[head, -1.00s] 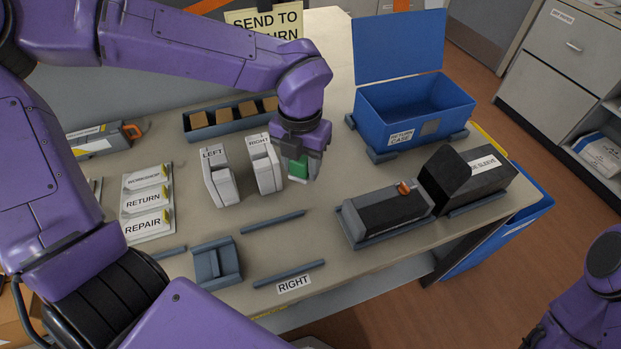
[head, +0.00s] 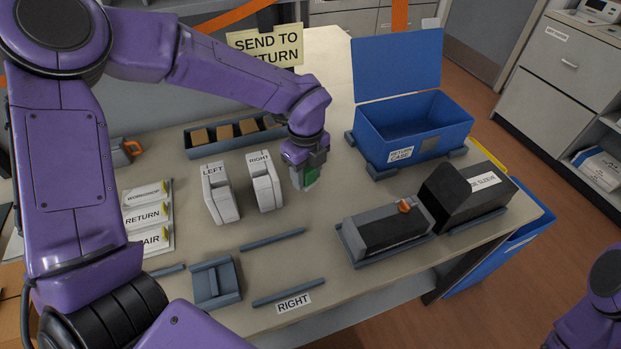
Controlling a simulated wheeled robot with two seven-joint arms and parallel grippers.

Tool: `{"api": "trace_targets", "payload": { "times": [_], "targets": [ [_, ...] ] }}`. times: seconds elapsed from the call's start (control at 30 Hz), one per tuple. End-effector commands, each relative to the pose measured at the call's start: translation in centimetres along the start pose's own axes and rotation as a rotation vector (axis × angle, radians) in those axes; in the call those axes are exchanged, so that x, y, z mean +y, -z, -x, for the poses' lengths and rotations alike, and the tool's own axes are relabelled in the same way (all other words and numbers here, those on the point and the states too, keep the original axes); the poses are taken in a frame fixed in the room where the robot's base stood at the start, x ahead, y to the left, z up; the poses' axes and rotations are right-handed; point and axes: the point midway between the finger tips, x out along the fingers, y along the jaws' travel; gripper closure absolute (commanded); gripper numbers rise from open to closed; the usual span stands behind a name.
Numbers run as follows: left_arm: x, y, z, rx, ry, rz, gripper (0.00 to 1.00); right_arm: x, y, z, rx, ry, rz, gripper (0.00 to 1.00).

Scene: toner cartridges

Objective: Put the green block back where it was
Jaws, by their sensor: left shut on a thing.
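The green block (head: 311,174) is mostly covered by the fingers of my left gripper (head: 304,178). That gripper points down over the table, shut on the block, just right of the white RIGHT-labelled holder (head: 265,184). I cannot tell whether the block touches the table. A white LEFT-labelled holder (head: 219,194) stands left of it. My right arm shows only in part at the lower right edge, and its gripper is out of view.
A blue tray (head: 200,152) with several brown blocks is behind the holders. The open blue RETURN CASE (head: 425,135) stands at back right. A dark cartridge (head: 388,226) and a black sleeve (head: 465,196) lie at right. Grey rails (head: 290,293) lie in front.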

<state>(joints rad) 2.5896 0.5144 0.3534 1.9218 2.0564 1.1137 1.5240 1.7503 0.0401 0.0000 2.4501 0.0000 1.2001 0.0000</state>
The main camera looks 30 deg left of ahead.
Motion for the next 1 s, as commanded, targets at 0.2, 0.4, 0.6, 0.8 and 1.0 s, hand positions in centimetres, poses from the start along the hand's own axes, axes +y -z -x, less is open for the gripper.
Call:
{"api": "trace_targets", "payload": {
  "times": [0.2, 0.4, 0.6, 0.8, 1.0],
  "targets": [
    [-2.3, -1.5, -3.4, 0.001, -0.003, -0.001, 0.84, 0.1, 0.4, 0.9, 0.0, 0.0, 0.0, 1.0],
    [-3.1, -2.1, -5.7, -0.001, -0.007, -0.003, 0.84, 0.2, 0.8, 2.0, 0.0, 0.0, 0.0, 1.0],
    [-3.2, -2.1, -7.8, 0.0, 0.0, -0.002, 0.84, 0.2, 1.0, 2.4, 0.0, 0.0, 0.0, 1.0],
    [-3.2, -2.1, -7.9, 0.0, 0.0, -0.002, 0.84, 0.2, 0.9, 2.2, 0.0, 0.0, 0.0, 1.0],
    [-3.2, -2.1, -8.1, 0.001, 0.0, -0.002, 0.3, 0.2, 0.8, 2.0, 0.0, 0.0, 0.0, 1.0]
  ]
}}
